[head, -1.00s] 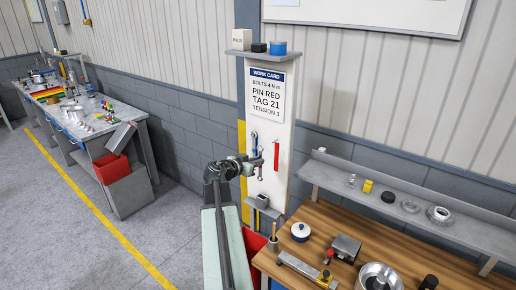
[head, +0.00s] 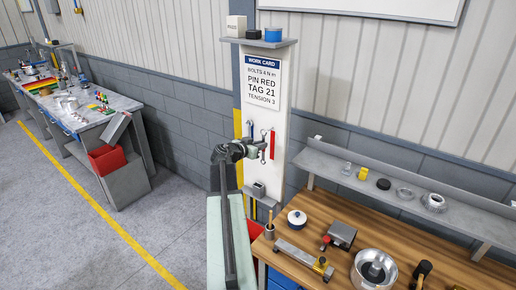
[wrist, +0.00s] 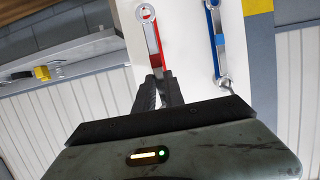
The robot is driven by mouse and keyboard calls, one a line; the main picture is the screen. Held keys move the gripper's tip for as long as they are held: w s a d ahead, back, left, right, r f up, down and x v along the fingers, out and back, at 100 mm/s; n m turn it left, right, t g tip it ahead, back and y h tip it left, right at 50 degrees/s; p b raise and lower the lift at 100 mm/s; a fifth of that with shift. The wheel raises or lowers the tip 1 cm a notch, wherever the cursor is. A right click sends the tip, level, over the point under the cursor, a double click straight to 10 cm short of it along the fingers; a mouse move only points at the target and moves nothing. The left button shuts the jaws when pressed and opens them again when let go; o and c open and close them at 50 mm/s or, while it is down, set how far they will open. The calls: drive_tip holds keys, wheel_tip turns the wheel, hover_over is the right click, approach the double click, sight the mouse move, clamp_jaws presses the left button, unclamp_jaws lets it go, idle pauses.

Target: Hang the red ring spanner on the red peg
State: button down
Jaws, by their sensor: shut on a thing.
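My gripper (wrist: 158,88) is shut on a ring spanner in front of the white panel. The spanner's silver ring end (wrist: 146,13) and pale shank stick out beyond the fingers in the wrist view. In the head view the spanner (head: 263,132) stands nearly upright, with a ring end above and one below my gripper (head: 259,147). A red strip (head: 272,145) on the panel is just right of the spanner; it also shows beside the shank in the wrist view (wrist: 160,50). I cannot make out the red peg, or whether the ring is around it.
A blue spanner (wrist: 214,38) hangs beside it on the panel (head: 279,118), left of the held one in the head view (head: 249,128). A grey box (head: 258,190) is below. A wooden bench (head: 330,262) with tools and a grey shelf (head: 400,188) are at right.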

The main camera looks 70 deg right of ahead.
drive_tip(key=shift+b+x, duration=0.6)
drive_tip(key=shift+x, duration=2.1)
drive_tip(key=shift+s+r, duration=0.1)
drive_tip(key=shift+r, duration=0.05)
drive_tip(key=c, duration=1.3)
unclamp_jaws()
drive_tip(key=shift+c, duration=0.2)
drive_tip(key=p+v, duration=0.2)
drive_tip(key=v, duration=0.5)
drive_tip(key=shift+a+r, duration=0.15)
drive_tip(key=shift+a, duration=0.2)
